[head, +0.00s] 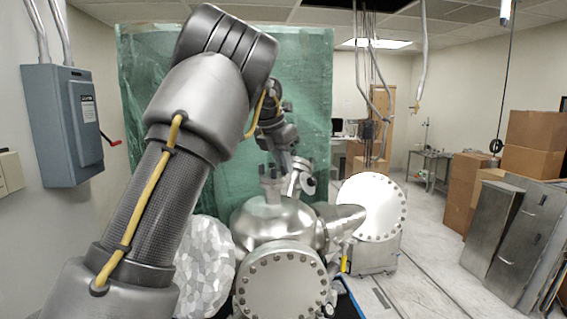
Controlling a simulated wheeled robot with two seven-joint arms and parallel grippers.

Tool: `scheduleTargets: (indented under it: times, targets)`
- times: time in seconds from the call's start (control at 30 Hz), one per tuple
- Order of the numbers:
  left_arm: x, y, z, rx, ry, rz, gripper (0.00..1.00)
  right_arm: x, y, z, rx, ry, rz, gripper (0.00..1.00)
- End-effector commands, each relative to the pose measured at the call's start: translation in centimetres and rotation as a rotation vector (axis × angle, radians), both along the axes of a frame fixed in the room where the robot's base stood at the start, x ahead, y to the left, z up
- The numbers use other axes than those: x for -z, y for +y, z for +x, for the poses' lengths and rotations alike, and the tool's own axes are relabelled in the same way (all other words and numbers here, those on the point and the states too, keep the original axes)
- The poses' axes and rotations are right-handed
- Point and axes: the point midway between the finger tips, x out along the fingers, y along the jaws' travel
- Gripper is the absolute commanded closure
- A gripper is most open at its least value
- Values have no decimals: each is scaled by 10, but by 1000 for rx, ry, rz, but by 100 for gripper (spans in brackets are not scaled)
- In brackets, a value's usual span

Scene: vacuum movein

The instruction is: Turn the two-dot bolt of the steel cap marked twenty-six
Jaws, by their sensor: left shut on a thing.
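A steel vacuum chamber (262,222) stands in the middle, with bolted steel caps. One large round cap (281,287) faces me at the front. Another round cap (372,208) sits to its right. A small tilted port (300,177) and a short upright port (271,184) rise from the chamber top. No number or dot marks are legible. My left arm crosses from the lower left. Its gripper (284,162) points down just above or at the top ports. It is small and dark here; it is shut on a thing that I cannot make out. My right gripper is not in view.
A green translucent curtain (150,120) hangs behind the chamber. A foil-wrapped round part (205,268) is at its left. A grey switch box (66,125) is on the left wall. Cardboard boxes (540,135) and a metal cabinet (512,235) stand at right. The floor between is clear.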

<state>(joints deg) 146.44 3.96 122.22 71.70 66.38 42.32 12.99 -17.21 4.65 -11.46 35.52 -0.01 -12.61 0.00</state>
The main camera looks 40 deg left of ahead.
Motion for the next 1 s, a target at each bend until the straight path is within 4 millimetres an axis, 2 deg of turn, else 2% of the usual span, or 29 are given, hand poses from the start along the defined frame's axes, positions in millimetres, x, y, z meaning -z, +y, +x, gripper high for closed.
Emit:
scheduleTargets:
  times: [0.4,1.0]
  targets:
    - [1,-2,0,-240,-4,2,100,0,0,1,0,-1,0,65]
    - [1,-2,0,-297,-5,0,100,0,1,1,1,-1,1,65]
